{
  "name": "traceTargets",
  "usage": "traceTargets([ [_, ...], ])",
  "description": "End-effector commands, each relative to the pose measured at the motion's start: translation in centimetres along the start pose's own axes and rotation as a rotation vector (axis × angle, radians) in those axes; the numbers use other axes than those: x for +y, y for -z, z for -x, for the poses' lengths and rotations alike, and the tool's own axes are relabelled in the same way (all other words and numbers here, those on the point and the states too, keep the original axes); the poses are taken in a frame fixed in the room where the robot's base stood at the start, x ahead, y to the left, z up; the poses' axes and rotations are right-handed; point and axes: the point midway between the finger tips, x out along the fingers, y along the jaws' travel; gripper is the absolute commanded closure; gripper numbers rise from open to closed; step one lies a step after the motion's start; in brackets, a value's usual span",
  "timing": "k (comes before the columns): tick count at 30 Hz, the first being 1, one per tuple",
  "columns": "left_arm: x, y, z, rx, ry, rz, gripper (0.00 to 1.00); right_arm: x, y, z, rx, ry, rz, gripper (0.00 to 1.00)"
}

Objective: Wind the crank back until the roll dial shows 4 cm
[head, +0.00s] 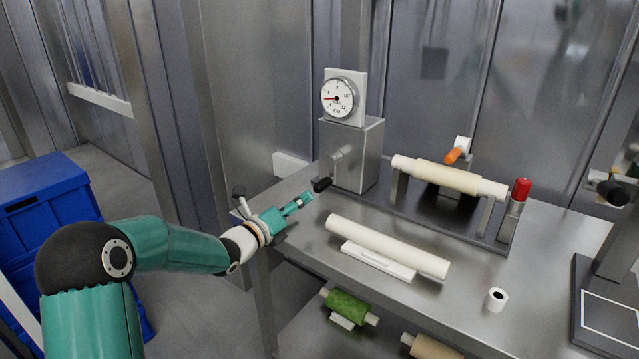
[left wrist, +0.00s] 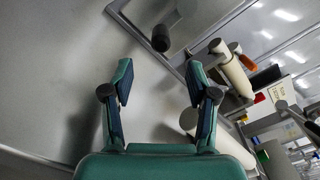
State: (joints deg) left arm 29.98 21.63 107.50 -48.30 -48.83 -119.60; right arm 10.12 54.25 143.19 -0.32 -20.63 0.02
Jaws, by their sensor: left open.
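The round white roll dial (head: 338,99) stands on top of a grey metal box (head: 352,155) at the back of the bench. Its red needle points to the left; the exact reading is too small to tell. The crank's black knob (head: 322,184) sticks out in front of the box on a short grey arm. My left gripper (head: 305,201) is open and empty, just in front of and below the knob, apart from it. In the left wrist view the black knob (left wrist: 161,39) lies ahead of the open fingers (left wrist: 160,82). My right gripper is not in view.
A cream roll (head: 450,178) sits on a stand right of the box, with an orange handle (head: 453,155) and a red-topped post (head: 521,190) nearby. A white roll (head: 385,245) rests on a cradle in front. Blue crates (head: 45,205) stand at left.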

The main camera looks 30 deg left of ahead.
Motion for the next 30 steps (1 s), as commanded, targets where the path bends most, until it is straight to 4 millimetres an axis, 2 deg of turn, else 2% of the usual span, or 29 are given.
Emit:
traceTargets([
  [1, -0.3, -0.3, -0.7, 0.001, 0.000, 0.002, 0.42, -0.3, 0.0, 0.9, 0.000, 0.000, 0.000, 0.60],
  [12, -0.3, -0.2, -5.2, 0.002, 0.000, 0.002, 0.42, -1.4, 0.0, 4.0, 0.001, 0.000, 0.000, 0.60],
  [13, 0.2, 0.2, -5.5, 0.000, 0.001, -0.001, 0.42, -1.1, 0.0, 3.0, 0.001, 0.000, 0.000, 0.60],
  [18, 0.1, 0.2, -7.5, -0.001, 0.002, -0.001, 0.42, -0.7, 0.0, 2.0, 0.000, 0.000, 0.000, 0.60],
  [24, 0.0, 0.1, -9.2, 0.000, 0.002, -0.001, 0.42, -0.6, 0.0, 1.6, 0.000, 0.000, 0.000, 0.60],
  [30, 0.0, 0.1, -9.8, 0.001, 0.000, 0.000, 0.42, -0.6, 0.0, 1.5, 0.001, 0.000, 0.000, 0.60],
])
